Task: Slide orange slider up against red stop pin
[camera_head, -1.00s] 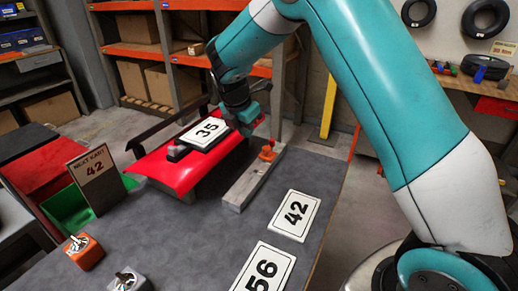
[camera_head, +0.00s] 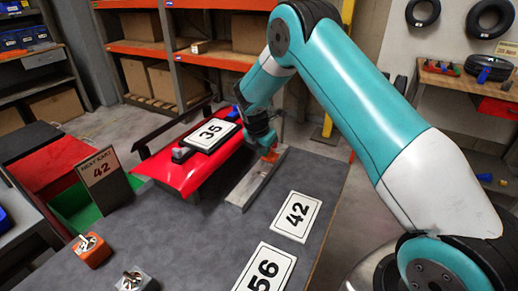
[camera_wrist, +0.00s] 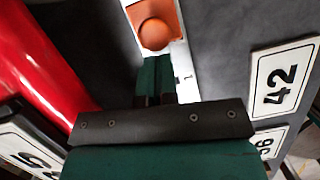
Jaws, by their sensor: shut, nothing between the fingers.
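The orange slider (camera_head: 270,155) with its round knob sits on a pale grey rail (camera_head: 243,194), towards the rail's far end. In the wrist view the slider (camera_wrist: 155,26) is at the top, on the rail (camera_wrist: 186,84). My gripper (camera_head: 266,141) is low over the rail, right at the slider. In the wrist view its dark green fingers (camera_wrist: 155,66) are shut and empty. Their tips lie just short of the knob; whether they touch the slider I cannot tell. I cannot make out the red stop pin in either view.
A red kart panel (camera_head: 190,168) with a number 35 plate (camera_head: 212,134) lies left of the rail. Number plates 42 (camera_head: 296,216) and 56 (camera_head: 264,270) lie to the right and front. A green bin (camera_head: 76,208) is at left. The grey tabletop near the rail's front end is clear.

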